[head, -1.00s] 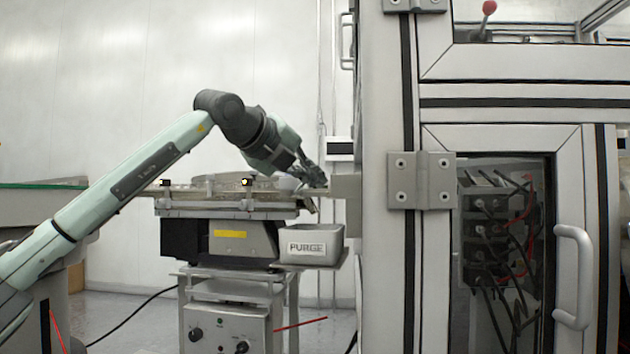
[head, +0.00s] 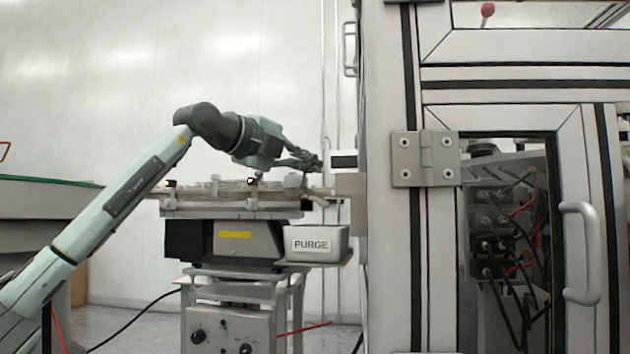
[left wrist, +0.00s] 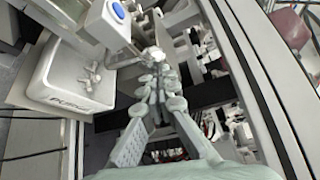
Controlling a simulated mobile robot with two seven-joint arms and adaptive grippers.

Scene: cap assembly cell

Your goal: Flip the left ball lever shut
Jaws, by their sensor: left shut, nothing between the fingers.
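My left gripper (head: 314,162) is shut and empty, just above the right end of the feeder and beside the machine's side. In the left wrist view its fingers (left wrist: 158,70) are together, pointing into the machine past the bin. It is well left of and below the red ball in the head view. My right gripper is not in view.
The feeder (head: 235,213) stands on a wheeled-looking stand. The PURGE bin (head: 318,257) hangs at its right and holds white pieces in the left wrist view. The machine's framed door (head: 440,118) fills the right. A blue button (left wrist: 118,10) is near the bin.

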